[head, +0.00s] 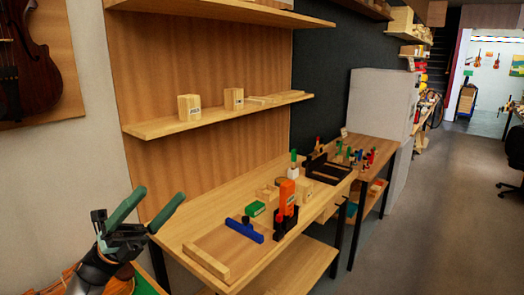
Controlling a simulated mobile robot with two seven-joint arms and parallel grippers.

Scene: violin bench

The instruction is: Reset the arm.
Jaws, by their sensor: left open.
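My left gripper (146,207) is in the lower left of the head view. Its two green fingers are spread apart, with nothing between them. It is to the left of the wooden bench (190,222), near its left end, and appears apart from it. My right gripper is not in the view.
A wooden shelf (215,114) is above. A violin (35,65) hangs at left. Floor (440,220) at right is clear.

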